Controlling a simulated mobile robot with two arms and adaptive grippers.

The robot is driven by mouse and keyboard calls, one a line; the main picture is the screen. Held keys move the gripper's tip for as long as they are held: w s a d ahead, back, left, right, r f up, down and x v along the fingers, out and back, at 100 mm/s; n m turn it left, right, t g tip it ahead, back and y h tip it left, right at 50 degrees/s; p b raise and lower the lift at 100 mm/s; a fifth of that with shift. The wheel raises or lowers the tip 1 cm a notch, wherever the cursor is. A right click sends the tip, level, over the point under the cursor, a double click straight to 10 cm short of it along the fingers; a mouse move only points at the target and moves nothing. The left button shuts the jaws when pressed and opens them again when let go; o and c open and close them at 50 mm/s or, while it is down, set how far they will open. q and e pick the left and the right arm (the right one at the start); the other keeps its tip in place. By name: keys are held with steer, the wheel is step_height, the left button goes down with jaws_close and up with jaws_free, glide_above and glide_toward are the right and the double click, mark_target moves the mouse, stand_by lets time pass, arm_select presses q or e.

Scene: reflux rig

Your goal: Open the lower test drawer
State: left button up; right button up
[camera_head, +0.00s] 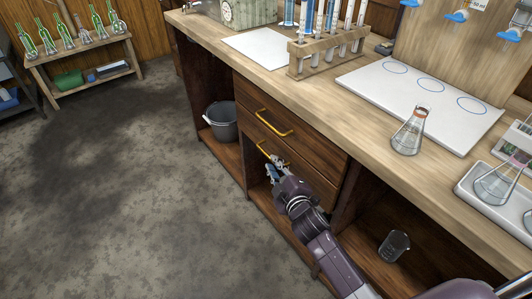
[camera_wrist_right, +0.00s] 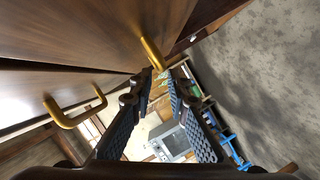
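The lower test drawer (camera_head: 297,170) is a brown wooden front under a similar upper drawer. It looks closed in the head view. Its yellow bar handle (camera_head: 263,149) is partly hidden by my right gripper (camera_head: 273,165). In the right wrist view the handle (camera_wrist_right: 152,53) runs down between the fingertips of my right gripper (camera_wrist_right: 160,73). My left gripper is in neither view.
The upper drawer's yellow handle (camera_head: 274,123) is just above. Glassware, including a flask (camera_head: 409,132), stands on the bench. Floor (camera_head: 150,190) before the drawers is clear.

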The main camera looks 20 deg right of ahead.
mark_target(268, 156)
steer(key=b+x, duration=0.1)
steer(key=x, duration=0.4)
steer(key=shift+f, duration=0.15)
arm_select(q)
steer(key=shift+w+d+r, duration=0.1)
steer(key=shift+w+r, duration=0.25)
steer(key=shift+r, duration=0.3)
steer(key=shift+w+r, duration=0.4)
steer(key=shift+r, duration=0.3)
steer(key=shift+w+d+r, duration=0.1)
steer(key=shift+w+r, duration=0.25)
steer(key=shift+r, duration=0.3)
arm_select(e)
steer(key=shift+w, duration=0.55)
steer(key=shift+c, duration=0.5)
jaws_close()
